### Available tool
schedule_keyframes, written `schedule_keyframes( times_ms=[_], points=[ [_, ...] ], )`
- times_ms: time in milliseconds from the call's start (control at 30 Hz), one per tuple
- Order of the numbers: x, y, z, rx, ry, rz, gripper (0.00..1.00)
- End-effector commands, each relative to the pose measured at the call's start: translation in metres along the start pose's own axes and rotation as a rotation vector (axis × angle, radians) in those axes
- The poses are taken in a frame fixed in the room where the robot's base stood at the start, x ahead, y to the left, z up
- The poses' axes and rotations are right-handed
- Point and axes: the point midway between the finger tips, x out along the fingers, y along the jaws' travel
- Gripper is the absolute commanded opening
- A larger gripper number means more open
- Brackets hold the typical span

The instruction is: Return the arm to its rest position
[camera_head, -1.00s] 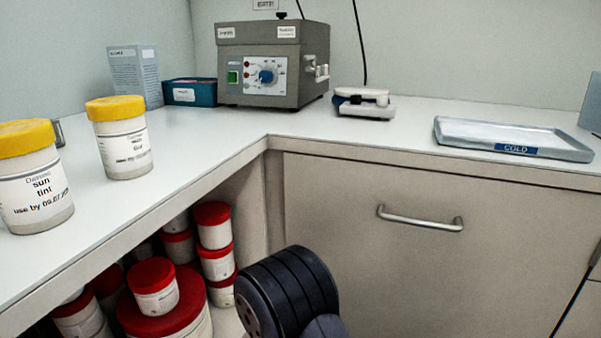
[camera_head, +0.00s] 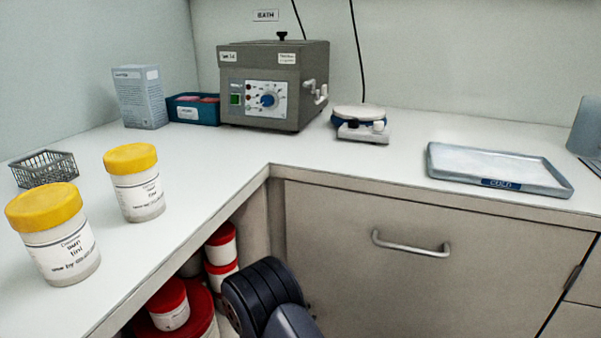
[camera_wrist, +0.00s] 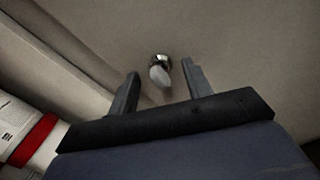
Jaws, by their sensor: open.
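My gripper (camera_wrist: 160,80) shows in the wrist view with its two fingers apart and nothing between them. Beyond the fingers is a beige panel with a small shiny, pale-ended knob or fitting (camera_wrist: 160,72); I cannot tell its distance. In the head view a dark rounded part of my arm (camera_head: 262,298) is low in front of the counter corner and cupboard front. The gripper itself does not show clearly in the head view.
Two yellow-lidded jars (camera_head: 55,235) stand on the left counter near a wire basket (camera_head: 44,168). Red-lidded tubs (camera_head: 170,305) fill the space below. A grey bath unit (camera_head: 273,85), a small scale-like device (camera_head: 360,122) and a cold tray (camera_head: 498,169) stand behind. A drawer handle (camera_head: 411,245) juts out.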

Motion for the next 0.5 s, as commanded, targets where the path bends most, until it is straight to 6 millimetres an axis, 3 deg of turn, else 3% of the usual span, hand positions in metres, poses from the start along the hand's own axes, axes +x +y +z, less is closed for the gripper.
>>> schedule_keyframes(
  times_ms=[500],
  points=[
    [-0.0002,0.0021,0.0013,-0.386,0.001,0.0,0.47]
  ],
)
